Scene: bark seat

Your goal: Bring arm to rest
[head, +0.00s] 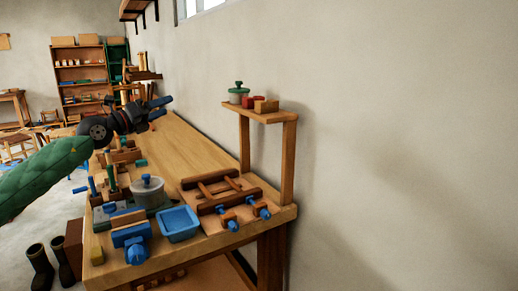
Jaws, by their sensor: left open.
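My left arm comes in from the left in a green quilted sleeve. My left gripper (160,107) is open and empty, with its two blue-tipped fingers apart. It is raised above the far part of the wooden workbench (185,146), in front of the grey wall. It touches nothing that I can see. My right gripper is not in view.
The bench's near end holds a blue tray (179,224), a lidded pot (147,191), a blue vise (133,238) and a wooden frame with clamps (231,201). A raised shelf (262,115) stands at right. Boots (40,268) stand on the floor.

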